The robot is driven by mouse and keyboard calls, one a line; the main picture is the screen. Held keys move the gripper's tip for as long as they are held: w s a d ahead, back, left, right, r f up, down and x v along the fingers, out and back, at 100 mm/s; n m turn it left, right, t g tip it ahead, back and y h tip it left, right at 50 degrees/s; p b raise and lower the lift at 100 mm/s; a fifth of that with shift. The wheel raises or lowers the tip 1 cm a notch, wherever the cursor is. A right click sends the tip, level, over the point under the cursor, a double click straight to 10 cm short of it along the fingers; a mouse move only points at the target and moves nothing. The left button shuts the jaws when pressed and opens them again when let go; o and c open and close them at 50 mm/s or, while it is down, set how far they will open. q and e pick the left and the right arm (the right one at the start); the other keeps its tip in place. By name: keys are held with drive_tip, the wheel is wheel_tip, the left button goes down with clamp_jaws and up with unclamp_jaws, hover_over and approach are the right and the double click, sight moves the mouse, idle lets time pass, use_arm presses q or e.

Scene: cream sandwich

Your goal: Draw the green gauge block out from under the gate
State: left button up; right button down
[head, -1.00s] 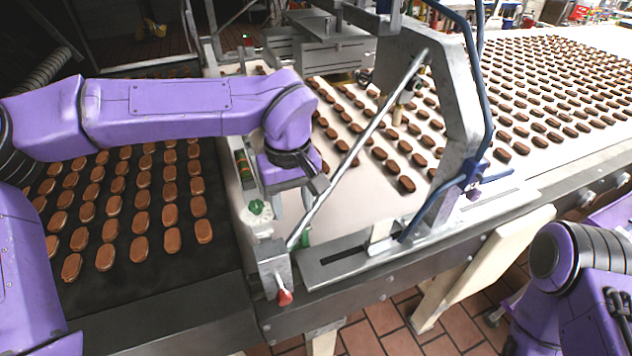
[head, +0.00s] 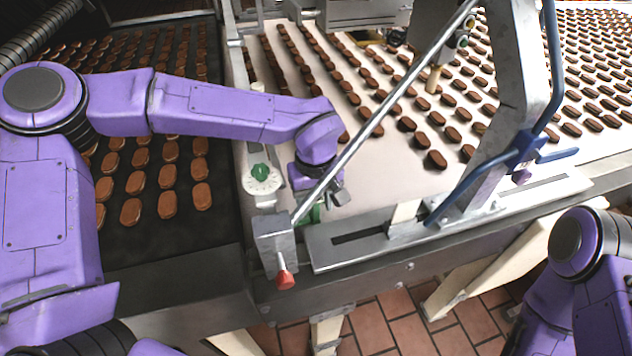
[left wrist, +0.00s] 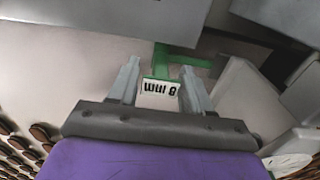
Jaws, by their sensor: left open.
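The green gauge block (left wrist: 180,57) shows in the left wrist view as a green bar with a white end tab (left wrist: 160,88) marked "8 mm", upside down. A small part of it shows in the head view (head: 311,214), beside the slotted metal plate. My left gripper (left wrist: 160,72) is open, with one finger on each side of the white tab. I cannot tell whether the fingers touch it. In the head view the left gripper (head: 336,194) is low over the belt, partly behind the slanting rod. Grey metal near the block's far end hides part of it; I cannot make out the gate clearly.
A slanting metal rod (head: 385,108) crosses close to my left gripper. A metal block with a red knob (head: 286,279) and a white dial with a green knob (head: 262,178) stand nearby. Rows of chocolate-coloured biscuits lie on both belts. My right gripper is out of view.

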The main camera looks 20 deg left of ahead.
use_arm(q)
wheel_tip(320, 180, down, 2)
clamp_jaws()
drive_tip(key=shift+w+d+r+p, duration=0.15)
drive_tip(key=shift+w+d+p, duration=0.1)
drive_tip(key=shift+p, duration=0.05)
drive_tip(key=shift+w+d+p, duration=0.5)
drive_tip(key=shift+w+d, duration=0.1)
drive_tip(key=shift+d, duration=0.3)
drive_tip(key=shift+w+d+p, duration=0.55)
drive_tip(key=shift+d, duration=0.3)
drive_tip(key=shift+w+d+p, duration=0.5)
drive_tip(key=shift+w+d, duration=0.1)
drive_tip(key=shift+d, duration=0.3)
wheel_tip(320, 180, up, 7)
drive_tip(key=w+d+p, duration=0.1)
drive_tip(key=p, duration=0.7)
drive_tip(key=shift+d, duration=0.35)
